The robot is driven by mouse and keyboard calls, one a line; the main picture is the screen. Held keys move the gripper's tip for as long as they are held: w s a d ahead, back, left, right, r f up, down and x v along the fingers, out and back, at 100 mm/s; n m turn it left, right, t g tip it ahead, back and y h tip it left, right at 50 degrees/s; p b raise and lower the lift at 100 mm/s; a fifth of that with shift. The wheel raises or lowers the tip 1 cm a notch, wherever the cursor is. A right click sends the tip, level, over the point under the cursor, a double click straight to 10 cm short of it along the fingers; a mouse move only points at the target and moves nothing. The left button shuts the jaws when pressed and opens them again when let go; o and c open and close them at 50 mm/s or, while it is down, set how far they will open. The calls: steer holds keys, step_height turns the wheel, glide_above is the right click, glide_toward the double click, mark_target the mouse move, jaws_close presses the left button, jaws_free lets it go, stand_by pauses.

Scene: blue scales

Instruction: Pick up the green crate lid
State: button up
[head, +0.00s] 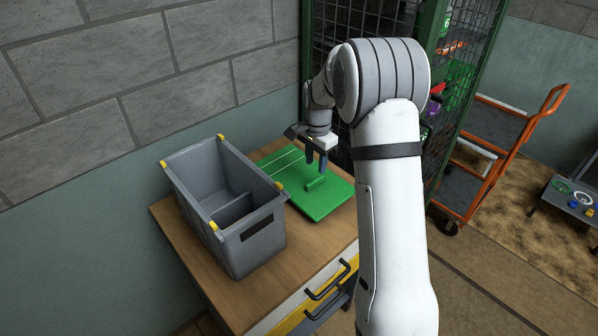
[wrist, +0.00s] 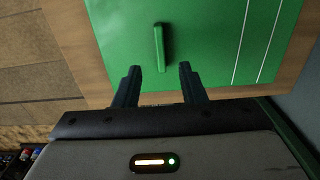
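The green crate lid (head: 328,199) lies flat on the wooden cabinet top, right of the grey crate. It has a raised bar handle and pale lines across it. In the wrist view the lid (wrist: 213,52) fills the upper part, with its handle (wrist: 160,47) upright in the picture. My gripper (head: 316,165) points down over the lid in the head view. In the wrist view my gripper (wrist: 160,67) is open, with its two dark fingers apart and nothing between them. The handle lies ahead of the fingertips, roughly in line with the gap.
The grey crate (head: 255,222) with yellow corners stands open on the cabinet top (head: 266,298). A green mesh cage (head: 470,70) stands close behind and right of the lid. An orange cart (head: 505,150) is further right.

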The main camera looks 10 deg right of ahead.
mark_target(315, 180)
step_height(315, 180, down, 7)
steer(key=shift+f+p, duration=0.1)
steer(key=shift+p, duration=0.85)
jaws_close()
